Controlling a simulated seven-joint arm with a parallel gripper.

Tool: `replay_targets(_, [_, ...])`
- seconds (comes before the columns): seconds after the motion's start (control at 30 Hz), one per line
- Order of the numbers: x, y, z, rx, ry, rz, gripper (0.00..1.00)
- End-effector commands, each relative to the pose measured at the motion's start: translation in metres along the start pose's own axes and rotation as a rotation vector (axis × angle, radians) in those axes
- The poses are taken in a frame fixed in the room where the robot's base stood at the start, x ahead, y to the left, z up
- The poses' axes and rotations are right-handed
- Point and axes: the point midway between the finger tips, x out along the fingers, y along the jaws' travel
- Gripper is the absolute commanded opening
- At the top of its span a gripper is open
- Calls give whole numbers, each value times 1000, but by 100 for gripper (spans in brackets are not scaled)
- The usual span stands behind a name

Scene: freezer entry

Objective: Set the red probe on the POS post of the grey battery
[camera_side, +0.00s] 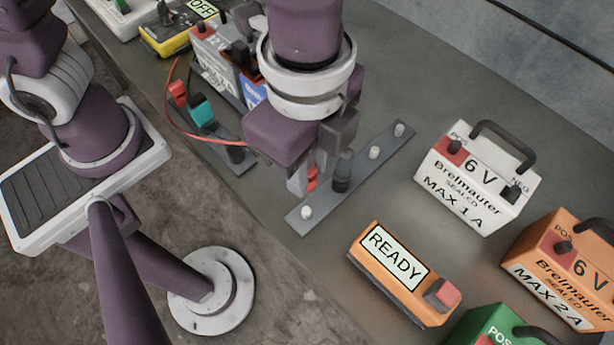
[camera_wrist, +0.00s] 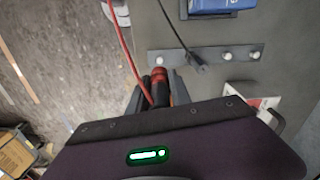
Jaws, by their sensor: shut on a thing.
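My gripper (camera_side: 305,182) is shut on the red probe (camera_side: 313,177), close to the metal strip. In the wrist view the probe (camera_wrist: 159,82) stands between the two fingers (camera_wrist: 158,92), with its red lead running upward. The fingers cover part of the probe, and I cannot tell whether it touches the strip. The grey battery (camera_side: 475,190), marked 6 V and MAX 1 A, stands apart, right of the gripper. Its POS post (camera_side: 454,146) rises from a red patch on the left; its NEG post (camera_side: 510,192) is at the right. My wrist partly hides this battery in the wrist view.
The metal strip (camera_side: 377,150) carries bolts and a dark upright cylinder (camera_side: 342,170). An orange READY box (camera_side: 405,278), an orange 6 V battery (camera_side: 570,262) and a green one (camera_side: 490,330) stand lower right. More batteries and a yellow meter (camera_side: 170,38) crowd the upper left.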

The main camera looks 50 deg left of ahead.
Motion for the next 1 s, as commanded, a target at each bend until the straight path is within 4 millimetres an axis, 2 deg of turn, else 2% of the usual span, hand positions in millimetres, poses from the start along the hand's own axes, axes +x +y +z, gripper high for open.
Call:
replay_targets(0.6, [-31, 0, 0, 1, 1, -1, 0])
replay_targets(0.93, [-33, 0, 0, -1, 0, 0, 0])
replay_targets(1.0, [-33, -6, 3, -19, 0, 0, 0])
